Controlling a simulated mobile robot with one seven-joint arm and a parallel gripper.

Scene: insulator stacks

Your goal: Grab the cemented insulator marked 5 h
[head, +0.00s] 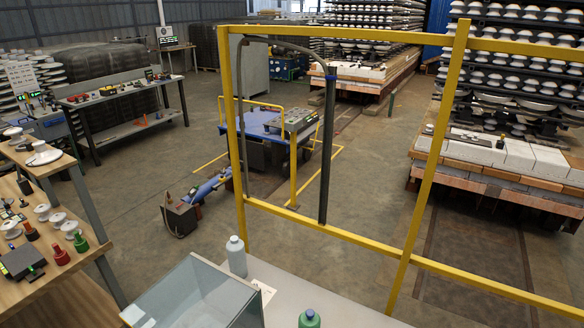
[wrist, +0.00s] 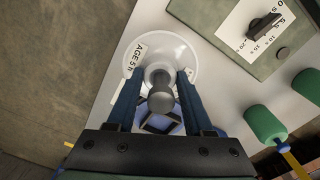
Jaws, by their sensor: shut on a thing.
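The cemented insulator (wrist: 178,52) is a white disc with a grey metal pin at its middle. A label on its left rim reads "AGE 5 h", and part of another label shows at its right. My gripper (wrist: 160,76) has its two dark blue fingers on either side of the pin, shut on the insulator. The disc lies beyond the fingertips. I cannot tell whether it touches the pale surface behind it. My gripper is not seen in the head view.
In the wrist view, a grey-green box with a dial (wrist: 264,27) is at upper right, near green cylinders (wrist: 265,124). In the head view, a wooden bench (head: 88,285) at left holds several small insulators. A yellow frame (head: 420,160) and a glass-sided box (head: 195,295) stand in front.

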